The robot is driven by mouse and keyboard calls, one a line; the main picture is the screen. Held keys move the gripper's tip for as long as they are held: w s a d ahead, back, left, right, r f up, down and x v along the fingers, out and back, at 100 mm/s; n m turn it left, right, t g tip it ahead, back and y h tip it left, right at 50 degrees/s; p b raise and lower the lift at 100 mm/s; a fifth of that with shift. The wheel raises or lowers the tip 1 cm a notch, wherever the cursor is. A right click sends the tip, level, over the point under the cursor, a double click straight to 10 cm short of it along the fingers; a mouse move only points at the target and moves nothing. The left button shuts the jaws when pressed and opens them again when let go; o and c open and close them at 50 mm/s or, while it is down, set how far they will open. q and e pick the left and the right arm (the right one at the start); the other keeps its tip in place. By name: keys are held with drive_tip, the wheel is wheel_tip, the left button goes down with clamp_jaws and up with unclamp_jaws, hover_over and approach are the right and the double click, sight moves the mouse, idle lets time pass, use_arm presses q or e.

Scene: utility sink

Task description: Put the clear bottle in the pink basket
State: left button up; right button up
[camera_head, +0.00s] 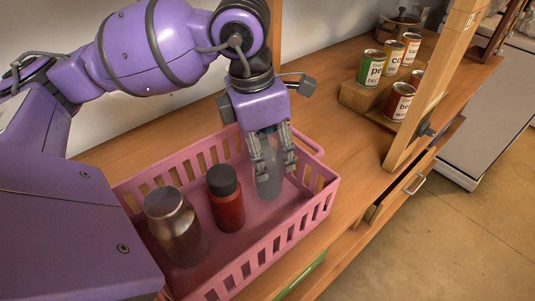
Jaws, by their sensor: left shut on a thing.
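The pink basket (283,237) stands on the wooden counter, at the lower middle of the head view. My left gripper (272,165) points down inside the basket's right part and is shut on the clear bottle (269,187). The bottle is upright between the fingers. Its lower end is within the basket, near the floor; I cannot tell whether it touches. My right gripper is not in view.
Several cans (371,68) sit on a wooden riser (362,100) at the back right. A wooden post (425,100) rises at the counter's right edge.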

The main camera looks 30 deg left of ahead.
use_arm(q)
drive_tip(key=shift+f, duration=0.8)
drive_tip(key=o, duration=1.6)
drive_tip(key=r, duration=0.4)
drive_tip(key=s+r, duration=0.1)
drive_tip(key=r, duration=0.3)
drive_tip(key=a+r, duration=0.1)
drive_tip(key=r, duration=0.3)
drive_tip(key=shift+s+a, duration=0.1)
drive_tip(key=shift+s, duration=0.1)
